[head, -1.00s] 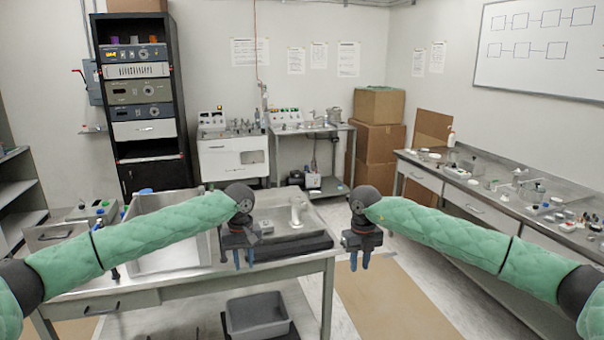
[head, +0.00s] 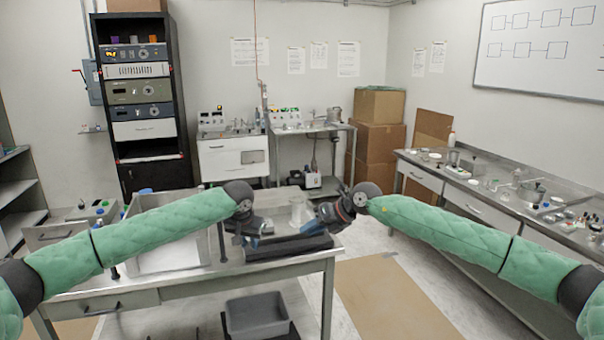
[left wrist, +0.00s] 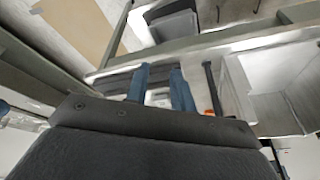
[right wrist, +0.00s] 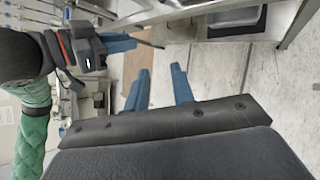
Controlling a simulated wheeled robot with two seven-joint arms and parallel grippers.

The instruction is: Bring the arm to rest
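My left gripper (head: 254,243) is above the front steel bench, angled down and to the right in the head view. Its two blue fingers stand apart in the left wrist view (left wrist: 160,88), with nothing between them. My right gripper (head: 312,229) is turned inward, pointing left over the right end of the same bench. Its blue fingers are apart and empty in the right wrist view (right wrist: 158,90). My left gripper also shows at the upper left of that right wrist view (right wrist: 118,43). The two grippers are close together but apart. Both arms reach forward in green sleeves.
The steel bench (head: 180,290) has a sink basin (head: 165,258) and a dark flat pad (head: 290,247) beneath the grippers. A grey bin (head: 258,316) is below it. A cluttered counter (head: 480,190) runs along the right. Floor with a brown mat (head: 385,300) is open between.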

